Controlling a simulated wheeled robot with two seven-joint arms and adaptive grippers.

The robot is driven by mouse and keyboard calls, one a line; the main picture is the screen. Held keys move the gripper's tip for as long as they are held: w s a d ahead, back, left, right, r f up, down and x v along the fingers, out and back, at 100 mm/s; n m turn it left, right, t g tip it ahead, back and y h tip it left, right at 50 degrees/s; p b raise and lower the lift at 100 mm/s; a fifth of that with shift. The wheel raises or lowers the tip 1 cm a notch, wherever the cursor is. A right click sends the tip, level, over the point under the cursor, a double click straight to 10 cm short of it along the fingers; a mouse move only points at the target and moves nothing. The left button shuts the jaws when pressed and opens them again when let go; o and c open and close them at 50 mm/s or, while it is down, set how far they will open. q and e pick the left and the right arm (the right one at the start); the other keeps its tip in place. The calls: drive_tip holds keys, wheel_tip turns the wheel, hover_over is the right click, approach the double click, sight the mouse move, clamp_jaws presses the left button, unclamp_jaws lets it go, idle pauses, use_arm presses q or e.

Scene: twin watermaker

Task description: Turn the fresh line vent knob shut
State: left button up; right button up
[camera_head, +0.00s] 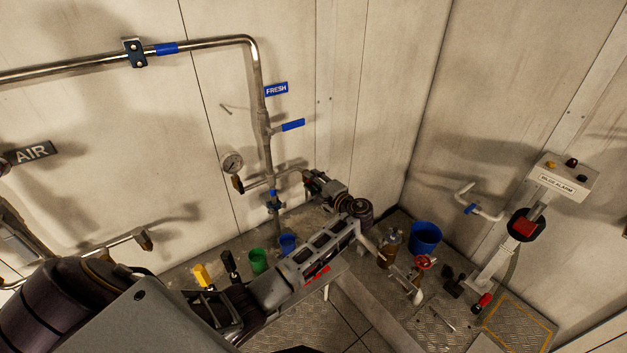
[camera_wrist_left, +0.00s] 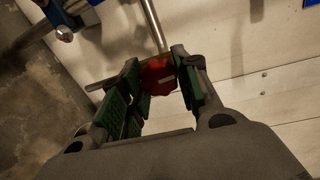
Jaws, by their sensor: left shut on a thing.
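The fresh line vent knob is a red round knob (camera_wrist_left: 157,82) with a pale bar mark on its face, in the left wrist view. It sits on a thin metal pipe (camera_wrist_left: 104,84). My left gripper (camera_wrist_left: 158,68) has its green-padded fingers on either side of the knob and is shut on it. In the head view my left gripper (camera_head: 313,181) is at the end of the short side pipe (camera_head: 272,181) off the fresh line. The knob is hidden there behind the gripper. My right gripper is not in view.
The blue FRESH label (camera_head: 276,89) is on the wall beside the fresh pipe (camera_head: 257,84). A green cup (camera_head: 258,261) and blue cup (camera_head: 287,244) stand below. A blue bucket (camera_head: 425,238) stands right.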

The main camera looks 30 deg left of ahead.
use_arm(q)
drive_tip(key=shift+d+m, duration=0.1)
drive_tip(key=shift+m, duration=0.3)
drive_tip(key=o, duration=1)
drive_tip(key=v, duration=1.2)
drive_tip(key=shift+w, duration=0.1)
